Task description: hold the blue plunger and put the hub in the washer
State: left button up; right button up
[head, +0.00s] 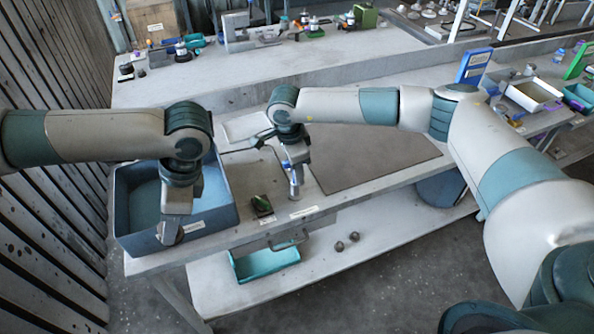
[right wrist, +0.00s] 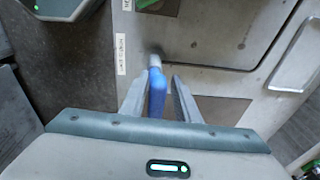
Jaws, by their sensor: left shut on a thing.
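The blue plunger (right wrist: 157,92) has a pale end and stands between the fingers of my right gripper (right wrist: 160,95) in the right wrist view. A gap shows beside it, so the fingers look open around it. In the head view my right gripper (head: 294,190) is low over the front of the workbench, with a bit of the blue plunger (head: 286,165) showing. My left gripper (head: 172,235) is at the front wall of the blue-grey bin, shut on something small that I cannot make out. I cannot pick out the hub or the washer.
The blue-grey bin (head: 130,238) stands at the bench's left end. A dark and green part (head: 262,205) lies between the bin and my right gripper. A dark flat panel (head: 365,155) lies to the right. A teal tray (head: 262,265) is on the lower shelf.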

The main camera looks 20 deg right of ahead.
pick_arm(q)
jog(key=shift+w+f, duration=0.7)
jog(key=shift+w, duration=0.3)
pick_arm(e)
jog(key=shift+s+a+r, duration=0.1)
jog(key=shift+a+r, duration=0.2)
jog(key=shift+r, duration=0.3)
jog(key=shift+s+a+r, duration=0.1)
jog(key=shift+a+r, duration=0.2)
jog(key=shift+r, duration=0.25)
pick_arm(q)
jog(key=shift+s+d+r, duration=0.1)
jog(key=shift+s+r, duration=0.25)
jog(key=shift+s, duration=0.05)
pick_arm(e)
jog(key=r, duration=0.8)
jog(key=shift+s+r, duration=0.15)
jog(key=shift+s, duration=0.1)
pick_arm(q)
jog(key=shift+w+f+p, duration=0.1)
jog(key=shift+w+p, duration=0.1)
jog(key=shift+p, duration=0.1)
pick_arm(e)
jog(key=shift+w+r, duration=0.2)
jog(key=shift+r, duration=0.25)
pick_arm(q)
jog(key=shift+s, duration=0.15)
pick_arm(e)
jog(key=shift+s+a+r, duration=0.15)
jog(key=shift+r, duration=0.1)
